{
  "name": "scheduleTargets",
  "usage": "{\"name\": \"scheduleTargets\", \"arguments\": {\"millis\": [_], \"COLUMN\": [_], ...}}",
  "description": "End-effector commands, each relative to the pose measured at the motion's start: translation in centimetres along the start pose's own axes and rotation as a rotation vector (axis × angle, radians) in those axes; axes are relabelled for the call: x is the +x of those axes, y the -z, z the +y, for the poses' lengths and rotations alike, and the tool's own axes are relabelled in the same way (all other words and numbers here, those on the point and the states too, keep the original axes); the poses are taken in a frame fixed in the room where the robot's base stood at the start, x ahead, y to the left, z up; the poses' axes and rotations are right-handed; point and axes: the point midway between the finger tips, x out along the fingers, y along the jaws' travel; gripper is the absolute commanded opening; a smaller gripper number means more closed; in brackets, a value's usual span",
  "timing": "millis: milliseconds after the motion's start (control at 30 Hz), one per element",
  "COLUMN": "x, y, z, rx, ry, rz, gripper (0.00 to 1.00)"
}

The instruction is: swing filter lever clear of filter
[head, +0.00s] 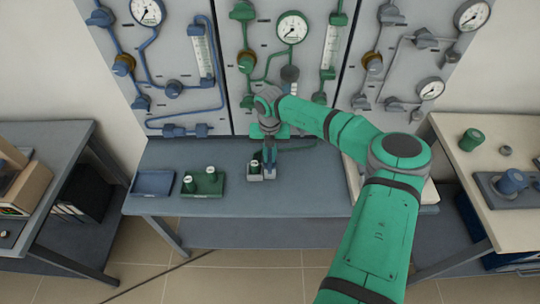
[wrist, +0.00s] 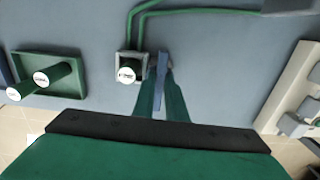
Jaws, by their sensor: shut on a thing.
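The filter (wrist: 127,73), a small cylinder with a white labelled cap, stands in a light grey square holder (wrist: 122,55). In the head view the holder (head: 254,177) is at the front middle of the bench. The filter lever (wrist: 163,62) is a slim blue-grey bar just right of the filter. My gripper (wrist: 162,92) is shut on the lever, with a green finger on each side of it. In the head view my gripper (head: 269,165) points down just right of the filter. In the wrist view the filter cap is not covered by the lever.
A green tray (head: 207,191) with two capped cylinders and an empty blue tray (head: 153,184) are to the left. Gauge and pipe panels (head: 270,60) rise behind. Green tubes (wrist: 200,13) run across the bench behind the holder. A pale case (wrist: 292,95) lies to the right.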

Motion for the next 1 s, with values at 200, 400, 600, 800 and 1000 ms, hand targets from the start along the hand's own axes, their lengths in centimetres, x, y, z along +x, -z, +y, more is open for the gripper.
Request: {"name": "scheduleTargets", "arguments": {"millis": [200,400,600,800,1000], "x": [-0.1,-0.1,-0.4,-3.1,-6.9], "y": [-0.1,-0.1,-0.1,-0.1,-0.1], "z": [0.0,0.0,0.0,-0.1,-0.1], "rx": [0.002,0.0,0.0,0.0,0.0], "ry": [-0.001,0.0,0.0,0.001,0.001], "rz": [-0.003,-0.002,-0.002,-0.004,-0.004], "gripper": [0.24,0.3,0.3,0.3,0.3]}}
